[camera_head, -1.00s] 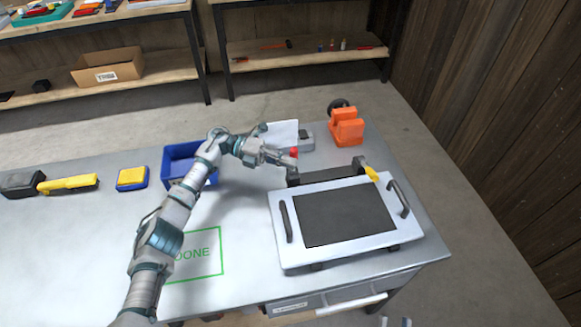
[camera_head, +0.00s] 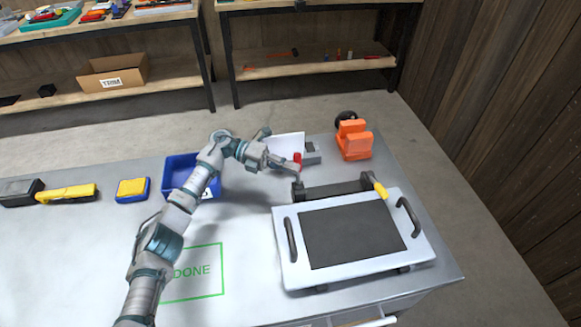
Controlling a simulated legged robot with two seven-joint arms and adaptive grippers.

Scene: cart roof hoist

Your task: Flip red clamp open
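The red clamp (camera_head: 298,157) is a small red piece standing above the left end of the black bar behind the white panel (camera_head: 420,262). My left gripper (camera_head: 291,168) is right at it, with its fingertips touching or just beside the red piece. The fingers are too small to tell whether they are open or shut. A yellow clamp (camera_head: 380,189) sits at the right end of the black bar (camera_head: 335,189).
A blue bin (camera_head: 178,165) stands behind my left forearm. A grey device (camera_head: 312,153) and an orange tool (camera_head: 354,141) are at the back of the table. A green DONE square (camera_head: 222,270) marks the table left of the panel. Yellow tools (camera_head: 68,193) lie at far left.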

